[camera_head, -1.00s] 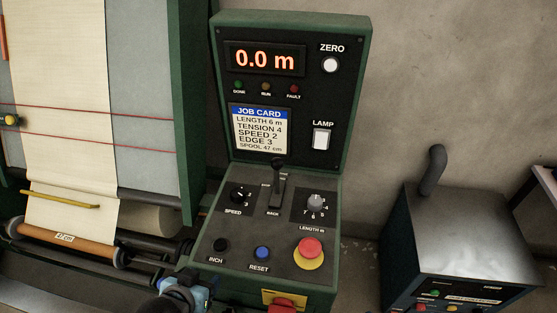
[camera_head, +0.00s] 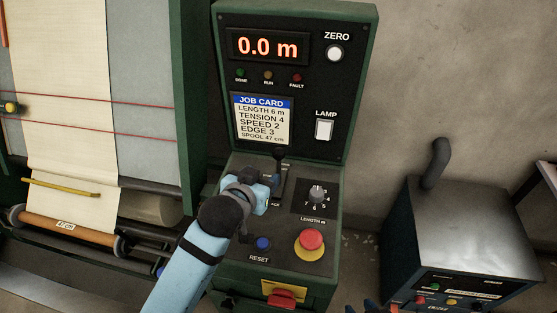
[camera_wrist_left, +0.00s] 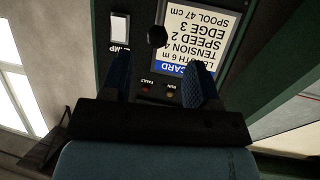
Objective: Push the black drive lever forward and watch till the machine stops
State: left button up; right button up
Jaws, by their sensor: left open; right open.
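The black drive lever (camera_head: 279,154) stands up from its slot in the console; its lower part is hidden behind my left gripper. My left gripper (camera_head: 268,180) is open and empty, just in front of the lever. In the left wrist view the lever's round knob (camera_wrist_left: 157,37) shows between and beyond the two spread blue fingers (camera_wrist_left: 160,75), apart from both. The display (camera_head: 268,46) reads 0.0 m. The done, run and fault lamps (camera_head: 268,76) look dim. My right gripper (camera_head: 368,308) barely shows at the bottom edge, its fingertips apart.
The length knob (camera_head: 317,194), red emergency button (camera_head: 311,240) and blue reset button (camera_head: 263,243) lie right of and below my left gripper. My left arm hides the speed knob. The cloth machine (camera_head: 75,150) stands left, a metal box with a pipe (camera_head: 460,220) right.

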aim_at(278, 162)
pick_arm(q)
jog(key=p+x, duration=0.1)
jog(key=x, duration=1)
jog(key=shift+w+f, duration=0.3)
jog(key=shift+c, duration=0.4)
